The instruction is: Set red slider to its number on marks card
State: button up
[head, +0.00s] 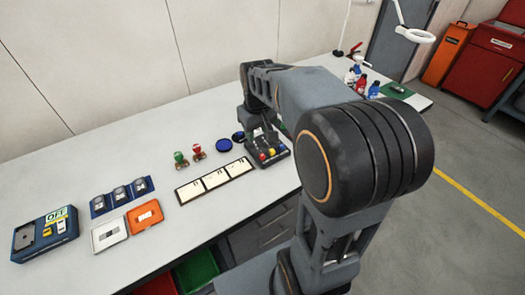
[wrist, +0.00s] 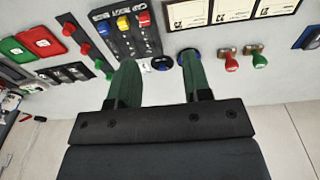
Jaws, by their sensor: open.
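The slider panel (wrist: 126,44) is a dark box with blue, red and yellow knobs in parallel slots. In the head view the panel (head: 270,148) stands just beyond my arm. A framed card with three white sections (wrist: 224,9), probably the marks card, lies beside the panel; it also shows in the head view (head: 213,181). Its marks are too small to read.
Bottles (head: 358,82) stand farther back. The left rear bench is clear.

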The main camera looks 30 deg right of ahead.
aim_at(262, 154)
jog(key=w+d+f+g, duration=0.1)
jog(key=w+d+f, duration=0.1)
jog(key=w+d, duration=0.15)
jog(key=f, duration=1.3)
jog(key=shift+w+a+f+p, duration=0.1)
jog(key=shift+w+f+p, duration=0.1)
jog(key=shift+w+p, duration=0.15)
grip_shut()
